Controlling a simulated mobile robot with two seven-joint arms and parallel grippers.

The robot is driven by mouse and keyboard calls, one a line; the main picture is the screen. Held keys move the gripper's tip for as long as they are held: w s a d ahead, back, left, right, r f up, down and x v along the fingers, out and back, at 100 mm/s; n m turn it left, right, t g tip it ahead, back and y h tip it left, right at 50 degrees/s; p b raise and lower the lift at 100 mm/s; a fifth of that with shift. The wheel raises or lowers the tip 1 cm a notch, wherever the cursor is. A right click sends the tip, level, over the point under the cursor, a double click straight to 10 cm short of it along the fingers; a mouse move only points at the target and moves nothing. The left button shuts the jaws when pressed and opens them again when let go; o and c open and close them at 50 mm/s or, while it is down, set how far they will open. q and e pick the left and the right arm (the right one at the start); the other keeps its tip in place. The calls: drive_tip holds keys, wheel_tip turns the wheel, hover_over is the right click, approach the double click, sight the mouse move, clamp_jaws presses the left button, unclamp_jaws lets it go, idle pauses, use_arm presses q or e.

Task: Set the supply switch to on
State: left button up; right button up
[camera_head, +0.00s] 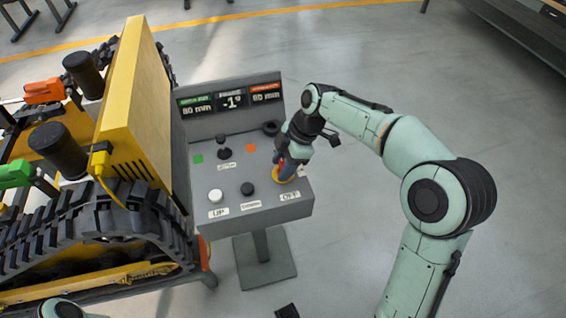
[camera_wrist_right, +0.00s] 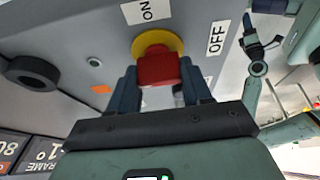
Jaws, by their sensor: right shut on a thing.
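The supply switch (camera_head: 286,176) is a red knob on a round yellow plate at the right front of the grey console. In the right wrist view the red knob (camera_wrist_right: 157,68) sits between my fingers, with an ON label (camera_wrist_right: 146,10) and an OFF label (camera_wrist_right: 216,38) beside the plate. My right gripper (camera_head: 283,164) is shut on the knob from above; its fingers hide the knob's sides, and I cannot tell which label it points to. My left gripper (camera_wrist_right: 262,34) shows small in the right wrist view, its fingers apart and empty, away from the switch.
The console (camera_head: 240,208) also carries a white UP button (camera_head: 215,195), a black button (camera_head: 247,188), a black joystick (camera_head: 223,149) and a display panel (camera_head: 230,98). A yellow tracked carrier (camera_head: 128,110) stands close on the left. Floor right of the console is clear.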

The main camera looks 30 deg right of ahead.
drive_tip(key=shift+m, duration=0.3)
drive_tip(key=shift+m+t+b, duration=0.5)
drive_tip(key=shift+m+b, duration=0.1)
drive_tip(key=shift+m, duration=0.4)
drive_tip(key=m+t+h+b, duration=0.1)
drive_tip(key=m, duration=0.2)
drive_tip(key=m+h, duration=0.1)
drive_tip(key=m, duration=0.2)
drive_tip(key=m+t+h, duration=0.1)
drive_tip(key=m, duration=0.2)
drive_tip(key=shift+m, duration=0.3)
drive_tip(key=m+h+b, duration=0.2)
drive_tip(key=m, duration=0.3)
drive_tip(key=shift+m, duration=0.3)
drive_tip(key=o, duration=1.1)
drive_tip(key=shift+c, duration=0.2)
